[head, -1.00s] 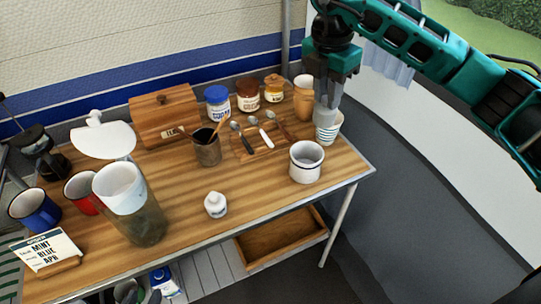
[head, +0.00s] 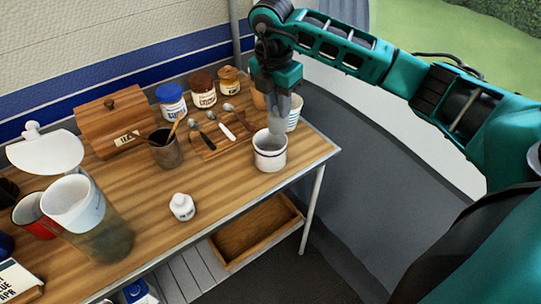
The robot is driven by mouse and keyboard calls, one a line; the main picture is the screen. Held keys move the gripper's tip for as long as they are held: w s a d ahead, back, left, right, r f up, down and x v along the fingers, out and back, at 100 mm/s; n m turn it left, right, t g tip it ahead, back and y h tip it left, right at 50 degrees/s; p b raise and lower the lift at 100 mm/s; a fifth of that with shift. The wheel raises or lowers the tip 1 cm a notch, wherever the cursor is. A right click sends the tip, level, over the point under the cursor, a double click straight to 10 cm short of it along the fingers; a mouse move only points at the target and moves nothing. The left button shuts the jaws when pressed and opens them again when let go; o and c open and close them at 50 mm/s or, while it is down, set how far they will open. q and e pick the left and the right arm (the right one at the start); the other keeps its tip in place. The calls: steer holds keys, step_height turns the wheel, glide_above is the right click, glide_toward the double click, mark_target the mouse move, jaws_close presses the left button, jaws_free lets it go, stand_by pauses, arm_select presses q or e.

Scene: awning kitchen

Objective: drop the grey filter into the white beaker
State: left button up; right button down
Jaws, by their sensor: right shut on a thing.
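My right gripper (head: 281,105) comes down from the upper right with its jaws shut, its tips just above the rear of the white beaker's mouth. The grey filter (head: 277,124) seems to be the small grey piece at the tips; it is hard to tell from the grey fingers. The white beaker (head: 270,158) is a short, dark-rimmed vessel standing upright near the table's right end. Whether the grey piece is inside its rim or above it, I cannot tell. My left gripper is out of view.
A striped cup (head: 294,113) stands just behind the beaker. Jars, spoons on a board (head: 217,139) and a brown utensil pot (head: 164,150) are to the left. A small white bottle (head: 182,207) stands in front; bare wood lies between it and the beaker.

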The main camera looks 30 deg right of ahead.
steer(key=c, duration=1)
jaws_free()
steer(key=shift+c, duration=0.2)
steer(key=shift+o, duration=1)
step_height(320, 180, up, 13)
steer(key=a+p, duration=0.1)
steer(key=p, duration=0.1)
steer(key=shift+s+a, duration=0.25)
